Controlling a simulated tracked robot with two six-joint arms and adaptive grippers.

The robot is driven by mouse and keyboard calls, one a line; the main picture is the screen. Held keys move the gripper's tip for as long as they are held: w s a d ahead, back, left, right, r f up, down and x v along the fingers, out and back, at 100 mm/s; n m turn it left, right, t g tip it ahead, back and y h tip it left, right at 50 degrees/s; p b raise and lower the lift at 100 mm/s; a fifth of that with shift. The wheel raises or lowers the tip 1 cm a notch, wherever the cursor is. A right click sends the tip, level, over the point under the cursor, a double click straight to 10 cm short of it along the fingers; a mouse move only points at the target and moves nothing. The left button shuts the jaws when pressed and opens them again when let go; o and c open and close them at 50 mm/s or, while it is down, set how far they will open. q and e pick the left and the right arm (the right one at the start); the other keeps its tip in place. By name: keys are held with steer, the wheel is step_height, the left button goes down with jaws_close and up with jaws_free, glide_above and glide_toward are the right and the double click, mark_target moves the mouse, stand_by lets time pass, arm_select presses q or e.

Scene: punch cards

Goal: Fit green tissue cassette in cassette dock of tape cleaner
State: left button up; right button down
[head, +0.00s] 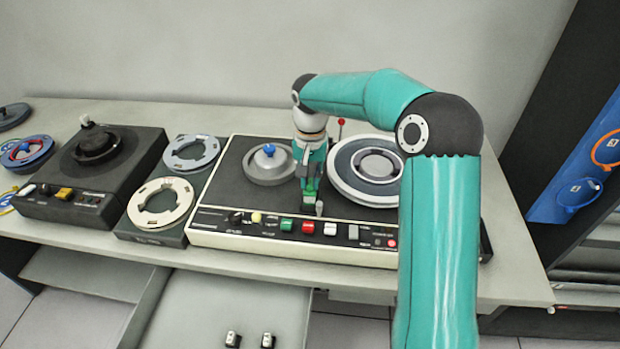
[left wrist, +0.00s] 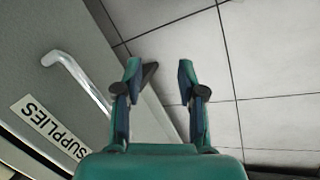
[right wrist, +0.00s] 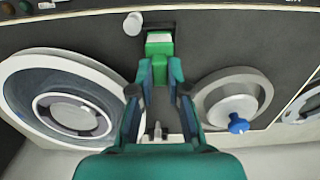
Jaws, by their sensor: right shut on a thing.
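The tape cleaner (head: 232,180) is the cream-edged machine with a dark top at the middle of the bench. My right gripper (head: 309,186) points down over it, between its two reels. In the right wrist view my right gripper (right wrist: 160,68) is shut on the green tissue cassette (right wrist: 159,48), a small green block with a pale face. The cassette is right at a dark fitting (right wrist: 160,27), which looks like the cassette dock. I cannot tell whether it is seated. My left gripper (left wrist: 159,74) is open and empty, away from the bench, above the floor.
A white peg (right wrist: 133,23) stands close beside the cassette. A grey reel with a blue knob (head: 269,150) and a white-rimmed reel (head: 372,165) flank my right gripper. Coloured buttons (head: 308,227) line the front. A drawer marked SUPPLIES (left wrist: 45,120) is near my left gripper.

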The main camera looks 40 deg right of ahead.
mark_target(310, 182)
steer(key=shift+f+b, duration=0.6)
steer(key=shift+f, duration=0.2)
steer(key=c, duration=1.1)
jaws_free()
steer(key=shift+c, duration=0.7)
steer(key=shift+r, duration=0.15)
steer(key=shift+r+p, duration=3.35)
steer(key=shift+r, duration=0.6)
steer(key=shift+f, duration=0.1)
